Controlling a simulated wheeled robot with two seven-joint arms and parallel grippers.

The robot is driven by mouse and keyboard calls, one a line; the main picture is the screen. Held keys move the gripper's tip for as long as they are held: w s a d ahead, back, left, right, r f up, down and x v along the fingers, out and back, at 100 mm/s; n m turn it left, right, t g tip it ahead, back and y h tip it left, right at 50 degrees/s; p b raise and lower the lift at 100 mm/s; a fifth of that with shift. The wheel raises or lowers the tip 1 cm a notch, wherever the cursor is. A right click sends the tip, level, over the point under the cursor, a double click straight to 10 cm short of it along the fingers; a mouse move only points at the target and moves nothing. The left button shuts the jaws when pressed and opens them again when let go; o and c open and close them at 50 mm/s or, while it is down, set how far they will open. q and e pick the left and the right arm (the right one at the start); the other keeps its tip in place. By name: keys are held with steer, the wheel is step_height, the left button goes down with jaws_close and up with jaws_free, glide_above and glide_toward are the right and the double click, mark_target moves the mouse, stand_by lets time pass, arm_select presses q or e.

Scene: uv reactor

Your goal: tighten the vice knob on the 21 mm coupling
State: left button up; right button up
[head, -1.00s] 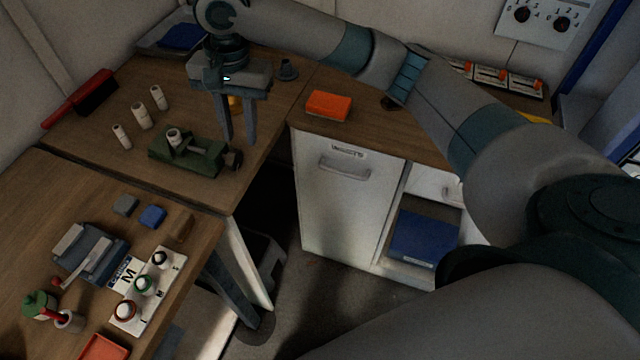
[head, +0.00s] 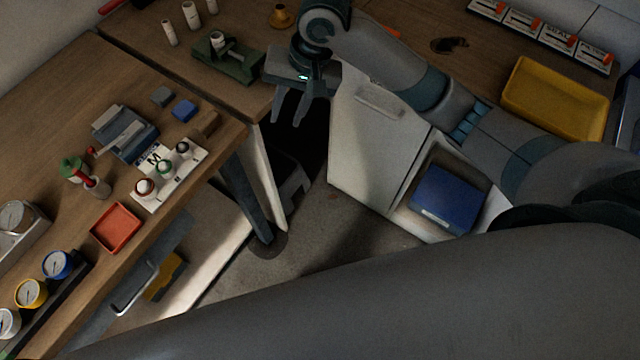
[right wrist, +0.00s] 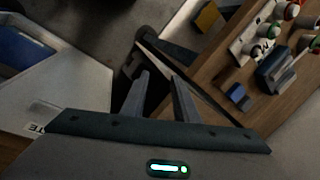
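The green vice (head: 229,62) stands on the back bench near its front edge. A pale coupling (head: 217,41) sits upright at the vice; its size cannot be read. The knob end of the vice, on its right, is small and dark and lies close beside my gripper in the picture. My right gripper (head: 287,119) is open and empty, fingers pointing down, to the right of and nearer than the vice, over the gap by the cabinet. In the right wrist view its two fingers (right wrist: 160,78) are apart with nothing between them. My left gripper is not in view.
Several pale couplings (head: 191,15) stand behind the vice. A white cabinet (head: 370,130) stands right of the gap. The left bench holds a blue-grey device (head: 125,133), a white plate (head: 188,171) with knobs and a red tray (head: 116,228). A yellow tray (head: 555,100) lies at right.

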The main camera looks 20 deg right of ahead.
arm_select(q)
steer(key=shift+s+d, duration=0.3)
arm_select(e)
steer(key=s+d+f+n+t+y, duration=0.1)
steer(key=s+d+f+n+t, duration=0.1)
steer(key=s+f, duration=0.9)
steer(key=shift+d+f+n+t, duration=0.25)
steer(key=shift+f+n, duration=0.55)
steer(key=shift+f, duration=0.5)
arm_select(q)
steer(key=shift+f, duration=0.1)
arm_select(e)
steer(key=shift+a, duration=0.1)
